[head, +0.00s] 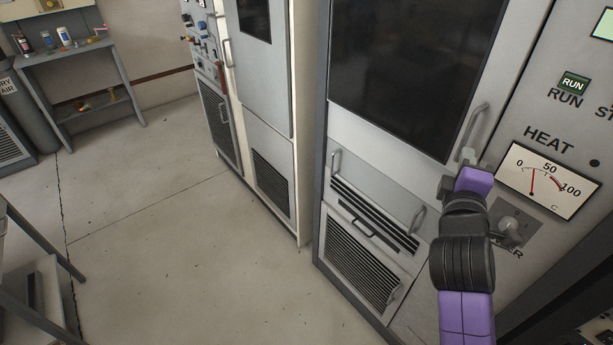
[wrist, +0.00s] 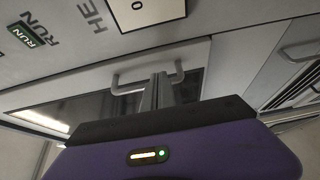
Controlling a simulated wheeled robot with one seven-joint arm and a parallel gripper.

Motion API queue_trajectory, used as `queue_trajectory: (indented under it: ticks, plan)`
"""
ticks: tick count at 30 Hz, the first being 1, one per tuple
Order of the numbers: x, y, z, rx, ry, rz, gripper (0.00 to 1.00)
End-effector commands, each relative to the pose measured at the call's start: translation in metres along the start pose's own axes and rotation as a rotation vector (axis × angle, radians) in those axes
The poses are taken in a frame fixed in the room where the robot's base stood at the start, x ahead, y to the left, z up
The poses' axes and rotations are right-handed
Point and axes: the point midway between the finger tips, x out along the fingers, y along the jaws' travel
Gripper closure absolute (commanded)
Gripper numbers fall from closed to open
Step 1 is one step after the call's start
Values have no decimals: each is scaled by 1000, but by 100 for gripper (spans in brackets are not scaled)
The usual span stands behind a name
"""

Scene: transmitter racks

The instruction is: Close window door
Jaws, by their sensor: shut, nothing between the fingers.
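The window door (head: 405,70) is a pale panel with a large dark glass pane, on the cabinet at centre right in the head view. Its grey bar handle (head: 478,128) is near its right edge. The pane (wrist: 85,107) and the handle (wrist: 120,88) also show in the wrist view. The door looks flush or nearly flush with the cabinet; a small gap cannot be ruled out. My gripper (head: 464,156) is at the handle's lower end. In the wrist view my gripper (wrist: 158,82) has its fingers together, in front of the handle's middle, holding nothing. Contact is unclear.
Right of the door is a panel with a HEAT meter (head: 549,181), a RUN indicator (head: 574,83) and a knob (head: 510,229). Vented drawers with handles (head: 418,219) are below. Another cabinet (head: 262,85) stands to the left. Open floor (head: 180,240) lies left.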

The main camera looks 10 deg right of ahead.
Motion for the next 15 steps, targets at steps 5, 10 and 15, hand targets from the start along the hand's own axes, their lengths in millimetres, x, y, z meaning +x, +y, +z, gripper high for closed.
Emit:
queue_trajectory:
  ticks: [5,10,15]
  plan:
    - [7,2,7,-1,-11,5,100]
    - [8,2,9,-2,-14,6,100]
    - [7,2,9,-2,-16,6,100]
